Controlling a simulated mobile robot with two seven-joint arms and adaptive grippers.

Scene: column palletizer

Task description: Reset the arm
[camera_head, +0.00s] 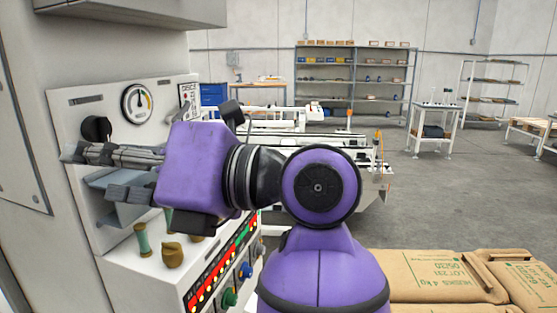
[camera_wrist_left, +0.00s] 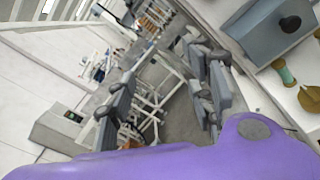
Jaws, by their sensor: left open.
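My left arm (camera_head: 322,265) is purple and bends to the left in the head view. My left gripper (camera_head: 90,172) is at its end, in front of the white control panel. Its grey fingers are spread apart with nothing between them. They also show spread and empty in the left wrist view (camera_wrist_left: 163,88). The fingers overlap part of a blue-grey box (camera_head: 115,218) on the panel; I cannot tell whether they touch it. My right gripper is not in view.
The white machine (camera_head: 70,100) carries a round gauge (camera_head: 137,103), a black knob (camera_head: 96,128) and lit buttons.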

